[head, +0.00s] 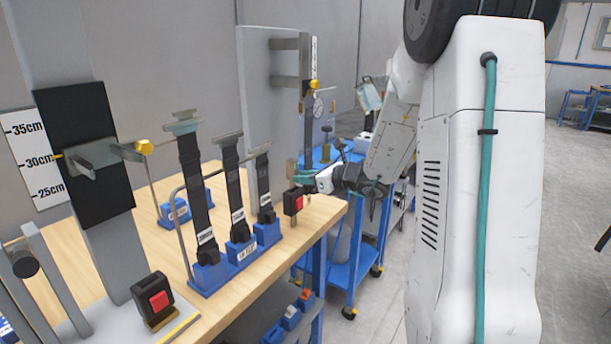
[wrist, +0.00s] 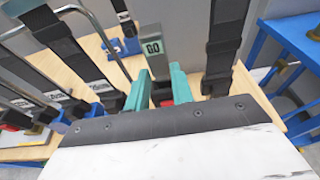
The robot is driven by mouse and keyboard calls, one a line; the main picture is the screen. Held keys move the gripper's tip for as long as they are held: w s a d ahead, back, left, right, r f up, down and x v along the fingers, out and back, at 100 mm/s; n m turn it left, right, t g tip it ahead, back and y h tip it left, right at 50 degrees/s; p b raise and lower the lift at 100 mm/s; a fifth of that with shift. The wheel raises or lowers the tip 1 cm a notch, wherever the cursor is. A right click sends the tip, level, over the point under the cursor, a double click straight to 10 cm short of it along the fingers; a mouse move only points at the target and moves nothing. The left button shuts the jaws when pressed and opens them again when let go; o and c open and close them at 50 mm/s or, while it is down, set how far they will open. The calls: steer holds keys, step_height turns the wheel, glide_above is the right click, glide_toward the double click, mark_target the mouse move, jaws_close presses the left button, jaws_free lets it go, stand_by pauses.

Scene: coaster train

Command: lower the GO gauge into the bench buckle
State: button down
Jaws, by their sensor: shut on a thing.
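My gripper (head: 304,177) is over the far right end of the bench, its teal fingers pointing left. In the wrist view my gripper (wrist: 161,86) is shut on the GO gauge (wrist: 153,46), a grey block with a dark "GO" label. In the head view a narrow upright piece at the fingertips (head: 291,169) appears to be this gauge. A black buckle with a red button (head: 293,201) stands by the bench edge, just below the fingers. Whether the gauge touches or enters the buckle cannot be told. In the wrist view the fingers hide most of that spot.
Several black belt straps stand in blue holders (head: 236,257) on the wooden bench (head: 320,214). Another red-button buckle (head: 154,297) sits on a plate at front left. A bent metal rod (head: 177,225) rises near the straps. A blue cart (head: 352,270) stands beyond the bench.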

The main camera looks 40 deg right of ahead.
steer(key=shift+f, duration=1)
steer(key=c, duration=1.1)
jaws_free()
steer(key=v, duration=0.7)
steer(key=shift+s+d+r, duration=0.1)
steer(key=shift+s, duration=0.25)
